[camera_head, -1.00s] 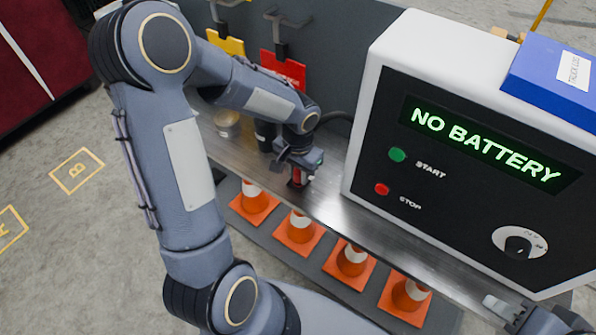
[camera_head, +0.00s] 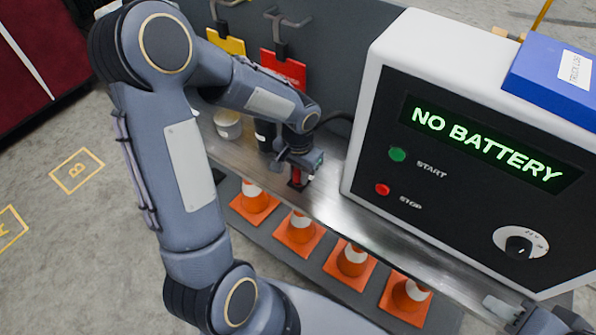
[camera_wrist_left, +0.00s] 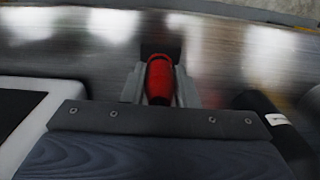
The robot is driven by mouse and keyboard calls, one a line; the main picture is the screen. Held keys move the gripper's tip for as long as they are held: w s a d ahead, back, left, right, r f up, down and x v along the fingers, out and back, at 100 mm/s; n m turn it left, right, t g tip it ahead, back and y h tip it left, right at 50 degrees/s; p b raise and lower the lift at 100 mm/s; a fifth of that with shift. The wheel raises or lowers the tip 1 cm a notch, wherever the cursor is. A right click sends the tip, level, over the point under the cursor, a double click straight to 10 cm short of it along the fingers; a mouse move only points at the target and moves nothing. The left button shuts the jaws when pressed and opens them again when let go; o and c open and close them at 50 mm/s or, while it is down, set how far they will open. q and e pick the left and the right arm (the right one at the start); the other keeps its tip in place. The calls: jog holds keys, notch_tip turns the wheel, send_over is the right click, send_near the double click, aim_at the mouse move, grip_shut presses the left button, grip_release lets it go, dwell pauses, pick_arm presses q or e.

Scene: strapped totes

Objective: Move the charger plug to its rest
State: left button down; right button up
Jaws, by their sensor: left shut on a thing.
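A red piece (camera_head: 297,177), which looks like the charger plug, is in my left gripper (camera_head: 299,168), just above or touching the metal shelf (camera_head: 340,212). In the left wrist view the red plug (camera_wrist_left: 159,80) sits between the two grey fingers of my left gripper (camera_wrist_left: 160,88), which are shut on it. A dark square patch (camera_wrist_left: 160,43) shows just beyond its tip; I cannot tell whether it is the rest or whether the plug touches it. My right gripper (camera_head: 505,308) is at the lower right edge, partly cut off; its jaw state is unclear.
A white and black machine (camera_head: 440,190) reading "NO BATTERY" stands right of my left gripper, with a blue box (camera_head: 555,80) on top. A dark cylinder (camera_head: 265,135) and a round tin (camera_head: 228,124) stand left. Tags hang behind.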

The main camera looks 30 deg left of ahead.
pick_arm(q)
jog(key=shift+f+b, duration=0.5)
jog(key=shift+f, duration=0.1)
jog(key=c, duration=1.1)
grip_release()
jog(key=shift+o, duration=0.2)
notch_tip(320, 180, up, 8)
jog(key=shift+f+p, duration=0.15)
jog(key=shift+p, duration=0.75)
